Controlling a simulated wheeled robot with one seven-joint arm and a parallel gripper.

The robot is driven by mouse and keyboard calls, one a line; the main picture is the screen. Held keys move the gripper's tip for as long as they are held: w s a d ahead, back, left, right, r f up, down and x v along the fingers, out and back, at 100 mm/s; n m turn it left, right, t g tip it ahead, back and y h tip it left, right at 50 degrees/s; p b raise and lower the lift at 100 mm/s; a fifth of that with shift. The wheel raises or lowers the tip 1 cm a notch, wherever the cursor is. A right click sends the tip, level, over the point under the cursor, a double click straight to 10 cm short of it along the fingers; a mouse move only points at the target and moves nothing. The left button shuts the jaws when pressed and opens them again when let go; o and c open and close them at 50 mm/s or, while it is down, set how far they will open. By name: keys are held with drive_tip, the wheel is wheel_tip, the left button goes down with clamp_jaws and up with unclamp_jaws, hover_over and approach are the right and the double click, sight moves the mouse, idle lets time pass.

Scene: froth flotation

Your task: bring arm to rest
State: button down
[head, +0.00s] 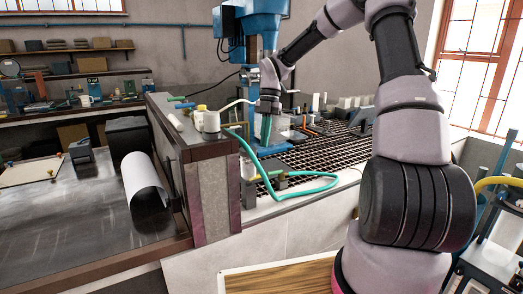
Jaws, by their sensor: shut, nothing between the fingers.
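My arm rises on the right of the head view, bends over at the top and reaches down to the left. My gripper (268,108) hangs at the far end of the arm, over the bench beside the blue machine (262,45). It is small here and partly merges with the things behind it. It is shut with nothing held. A green hose (312,190) lies in a loop on the bench edge below it, and one end of the hose rises close under the gripper. I cannot tell whether they touch.
A dark grid (325,150) covers the bench behind the gripper. A white cup (211,122) stands on the partition (215,185) to the left. A metal-topped table (70,215) with a white paper roll (145,186) is at left. Shelves (75,72) line the back wall.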

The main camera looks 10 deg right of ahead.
drive_tip(key=shift+r, duration=0.1)
drive_tip(key=s+d+r+m+t, duration=0.3)
drive_tip(key=s+r+m, duration=0.7)
drive_tip(key=m, duration=0.7)
drive_tip(key=s+d+r+m+t, duration=0.4)
drive_tip(key=s+r+m+t, duration=0.3)
drive_tip(key=s+m, duration=0.8)
wheel_tip(320, 180, up, 3)
drive_tip(key=shift+s+d+r+m+t, duration=0.2)
drive_tip(key=shift+m+t, duration=0.1)
drive_tip(key=shift+m, duration=0.6)
drive_tip(key=shift+w+a, duration=0.25)
drive_tip(key=shift+a, duration=0.2)
